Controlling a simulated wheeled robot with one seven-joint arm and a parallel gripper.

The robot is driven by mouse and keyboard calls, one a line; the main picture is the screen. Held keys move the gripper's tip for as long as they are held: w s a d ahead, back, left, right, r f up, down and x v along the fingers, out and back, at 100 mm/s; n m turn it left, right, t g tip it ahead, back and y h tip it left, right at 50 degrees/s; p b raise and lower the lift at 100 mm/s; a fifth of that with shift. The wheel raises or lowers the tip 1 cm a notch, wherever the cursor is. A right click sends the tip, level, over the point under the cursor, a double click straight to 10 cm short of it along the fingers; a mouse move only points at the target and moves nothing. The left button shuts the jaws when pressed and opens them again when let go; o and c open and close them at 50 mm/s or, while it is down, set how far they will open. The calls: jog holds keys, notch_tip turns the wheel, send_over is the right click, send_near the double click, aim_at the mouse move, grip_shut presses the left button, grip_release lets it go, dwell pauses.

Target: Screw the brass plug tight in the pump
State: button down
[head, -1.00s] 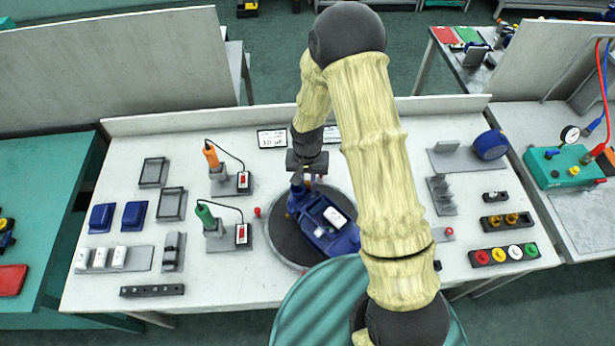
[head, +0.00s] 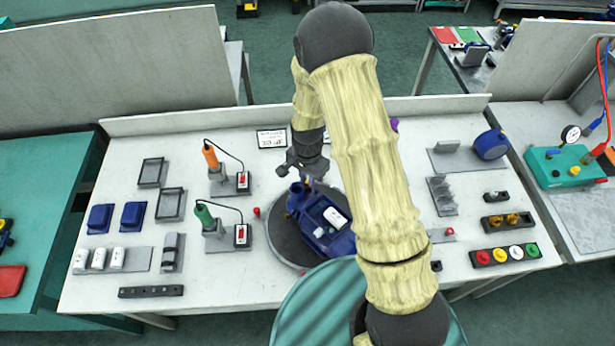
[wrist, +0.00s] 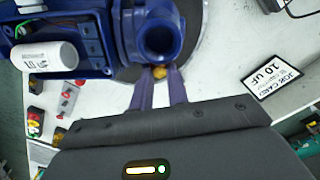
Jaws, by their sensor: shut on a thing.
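The blue pump (head: 322,222) lies on the dark round turntable (head: 282,243) at the front middle of the bench. In the wrist view the pump (wrist: 120,38) shows its round open port at the top middle. The brass plug (wrist: 160,72) is between the fingertips of my gripper (wrist: 161,80), right beside the pump body below that port. My gripper (head: 308,180) is shut on the plug and points down at the pump's back end. Only a small part of the plug shows. I cannot tell how deep it sits in the pump.
A white capacitor (wrist: 47,56) lies in the pump's open box. Orange (head: 210,155) and green (head: 205,214) tools stand in holders to the left. A black rack with brass pieces (head: 506,221) is at right. A job card (head: 271,138) lies behind my gripper.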

jog(key=shift+s+f+m, duration=0.1)
jog(key=shift+s+m, duration=0.05)
jog(key=shift+m, duration=0.45)
jog(key=m, duration=0.2)
jog(key=shift+m+p, duration=0.3)
jog(key=shift+p, duration=0.05)
jog(key=shift+m, duration=0.4)
jog(key=shift+d, duration=0.1)
jog(key=m+p, duration=0.1)
jog(key=m, duration=0.2)
jog(key=c, duration=1.4)
grip_release()
jog(key=shift+c, duration=0.2)
